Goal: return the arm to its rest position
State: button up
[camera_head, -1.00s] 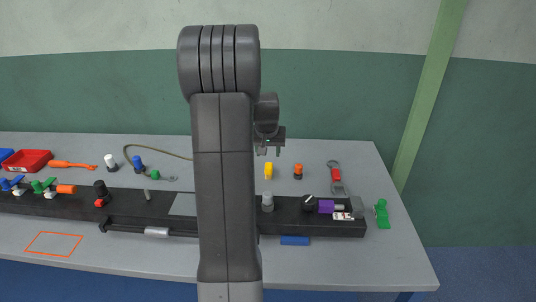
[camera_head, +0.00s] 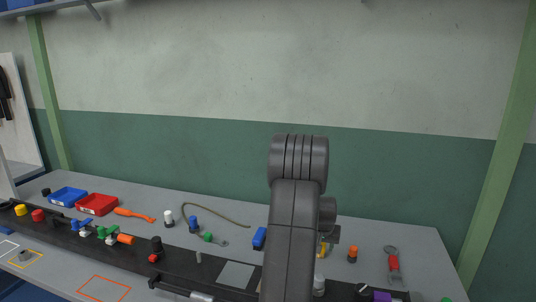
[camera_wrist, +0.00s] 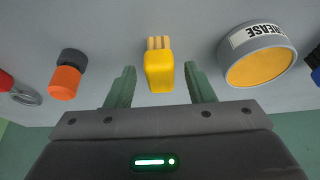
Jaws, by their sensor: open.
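My arm (camera_head: 295,225) rises in front of the bench in the head view. My gripper (camera_head: 332,236) shows partly behind it at the right, over the far part of the bench. In the wrist view my gripper (camera_wrist: 160,82) is open, its two green-grey fingers apart. A yellow piece with tan prongs (camera_wrist: 160,70) appears between the fingers, with a gap on both sides. In the head view this yellow piece (camera_head: 321,250) is partly hidden by my arm and gripper.
An orange and black piece (camera_wrist: 66,76) and a grease tin (camera_wrist: 258,55) flank the yellow piece. A red-handled tool (camera_head: 393,263) lies at the right. Red (camera_head: 98,204) and blue (camera_head: 67,196) trays stand far left. A dark rail (camera_head: 135,258) crosses the bench (camera_head: 400,236).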

jog(key=shift+x, duration=1.15)
notch_tip(320, 180, up, 2)
jog(key=shift+r, duration=0.4)
jog(key=shift+s, duration=0.1)
